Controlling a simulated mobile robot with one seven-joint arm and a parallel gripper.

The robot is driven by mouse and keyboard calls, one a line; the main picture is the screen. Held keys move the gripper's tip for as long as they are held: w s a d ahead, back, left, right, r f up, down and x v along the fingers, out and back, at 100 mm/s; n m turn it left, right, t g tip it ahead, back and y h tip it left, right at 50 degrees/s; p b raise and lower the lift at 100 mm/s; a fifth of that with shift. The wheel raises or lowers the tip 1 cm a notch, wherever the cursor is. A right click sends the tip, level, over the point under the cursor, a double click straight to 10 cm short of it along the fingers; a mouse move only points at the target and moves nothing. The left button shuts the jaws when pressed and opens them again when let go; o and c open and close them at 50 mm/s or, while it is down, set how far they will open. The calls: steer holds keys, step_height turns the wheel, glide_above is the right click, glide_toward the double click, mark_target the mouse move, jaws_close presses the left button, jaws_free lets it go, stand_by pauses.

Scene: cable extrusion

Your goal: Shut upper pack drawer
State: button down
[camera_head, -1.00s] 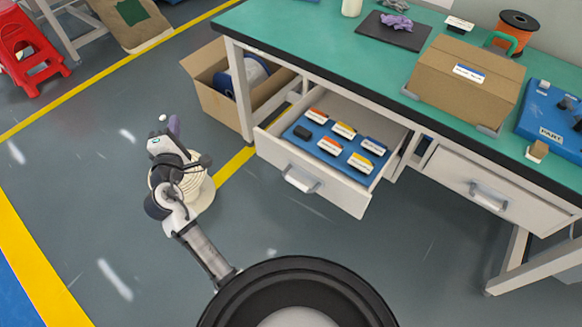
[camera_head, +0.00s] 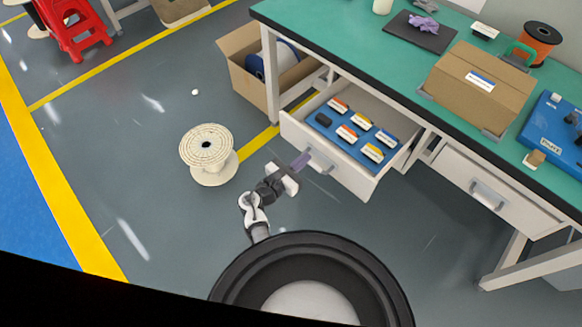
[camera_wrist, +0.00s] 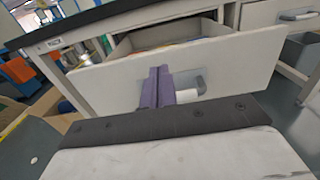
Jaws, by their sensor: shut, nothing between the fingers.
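The open drawer (camera_head: 338,166) under the green-topped workbench is pulled well out. It holds a blue tray (camera_head: 334,131) with several small labelled packs. Its silver handle (camera_head: 319,161) is on the front panel. My gripper (camera_head: 302,160) has purple fingers and is shut and empty, at the left part of the drawer front beside the handle.
A second drawer (camera_head: 490,190), at the right of the bench, is shut. A cardboard box (camera_head: 238,80) with a spool stands left of the bench leg. A pale cable reel (camera_head: 208,160) stands on the floor left of my arm. A carton (camera_head: 478,85) sits on the bench top.

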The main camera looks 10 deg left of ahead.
steer(key=shift+p+x, duration=0.5)
steer(key=shift+x, duration=2.2)
